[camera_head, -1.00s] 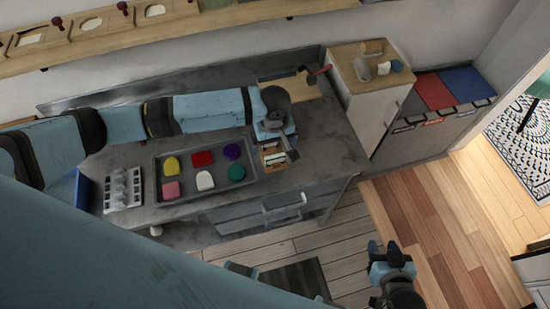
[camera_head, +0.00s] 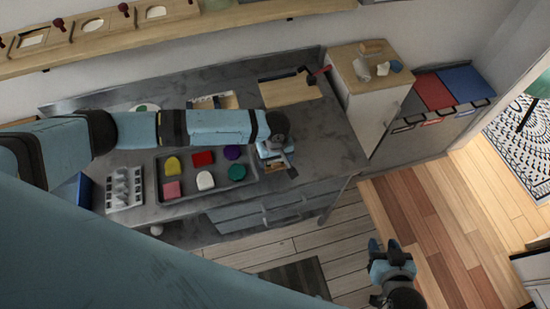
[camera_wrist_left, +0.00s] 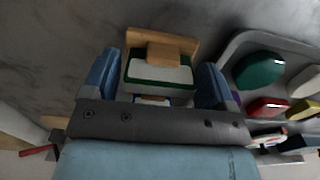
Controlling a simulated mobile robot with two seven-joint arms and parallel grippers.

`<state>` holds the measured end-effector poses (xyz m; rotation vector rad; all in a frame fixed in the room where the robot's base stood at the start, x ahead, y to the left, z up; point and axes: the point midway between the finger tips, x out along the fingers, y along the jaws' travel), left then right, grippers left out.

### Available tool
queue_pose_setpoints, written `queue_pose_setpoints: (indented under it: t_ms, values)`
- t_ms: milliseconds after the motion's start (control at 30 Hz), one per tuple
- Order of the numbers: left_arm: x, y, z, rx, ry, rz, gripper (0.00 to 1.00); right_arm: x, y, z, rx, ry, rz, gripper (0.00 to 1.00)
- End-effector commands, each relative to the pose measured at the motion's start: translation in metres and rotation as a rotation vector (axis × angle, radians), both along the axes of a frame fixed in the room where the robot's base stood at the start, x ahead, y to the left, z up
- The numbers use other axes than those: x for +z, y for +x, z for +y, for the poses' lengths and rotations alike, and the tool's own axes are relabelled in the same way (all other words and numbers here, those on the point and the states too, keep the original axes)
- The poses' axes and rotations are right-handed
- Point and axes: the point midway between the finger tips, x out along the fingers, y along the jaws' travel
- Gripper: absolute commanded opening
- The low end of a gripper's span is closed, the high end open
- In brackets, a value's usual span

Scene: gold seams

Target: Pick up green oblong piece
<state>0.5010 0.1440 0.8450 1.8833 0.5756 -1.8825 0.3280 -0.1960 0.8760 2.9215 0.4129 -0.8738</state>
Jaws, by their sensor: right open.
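The green oblong piece (camera_head: 236,173) lies in the front right of a dark grey tray (camera_head: 218,187) on the counter. It also shows at the right in the left wrist view (camera_wrist_left: 259,71). My left gripper (camera_head: 277,160) is just right of the tray, apart from the green piece. In the left wrist view its two blue fingers are spread (camera_wrist_left: 160,80), with a small wooden box (camera_wrist_left: 162,42) holding green and white items showing between them; I cannot tell if they touch it. My right gripper (camera_head: 388,250) is open and empty over the floor.
Yellow (camera_head: 173,165), red (camera_head: 203,158), purple (camera_head: 232,152), pink (camera_head: 172,189) and white (camera_head: 205,180) pieces share the tray. A white rack (camera_head: 124,190) stands left of it. A cutting board (camera_head: 290,91) lies behind.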

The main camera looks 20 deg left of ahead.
Motion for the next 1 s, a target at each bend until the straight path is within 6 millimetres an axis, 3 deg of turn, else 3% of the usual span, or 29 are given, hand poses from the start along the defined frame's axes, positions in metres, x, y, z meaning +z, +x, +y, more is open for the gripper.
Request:
queue_pose_setpoints:
  t_ms: [33, 167, 467, 667, 867, 1000]
  values:
    - [0.0, 0.0, 0.0, 0.0, 0.0, 0.0, 0.68, 0.0, 0.0, 0.0, 0.0, 0.0, 0.001, 0.43]
    - [0.0, 0.0, 0.0, 0.0, 0.0, 0.0, 0.4, 0.0, 0.0, 0.0, -0.001, 0.0, 0.002, 0.43]
    - [0.002, 0.0, 0.0, 0.0, 0.0, 0.0, 0.4, -0.001, -0.001, 0.0, -0.001, 0.001, 0.004, 0.43]
    - [0.016, 0.0, 0.0, 0.0, -0.001, -0.001, 0.4, -0.002, -0.001, 0.0, -0.001, 0.001, 0.004, 0.43]
    - [0.054, 0.001, 0.0, 0.0, -0.002, -0.003, 0.4, -0.003, -0.001, 0.0, -0.001, 0.001, 0.004, 0.43]
    - [0.093, 0.001, 0.0, 0.0, -0.003, -0.004, 0.4, -0.004, -0.001, 0.001, 0.0, 0.001, 0.004, 0.43]
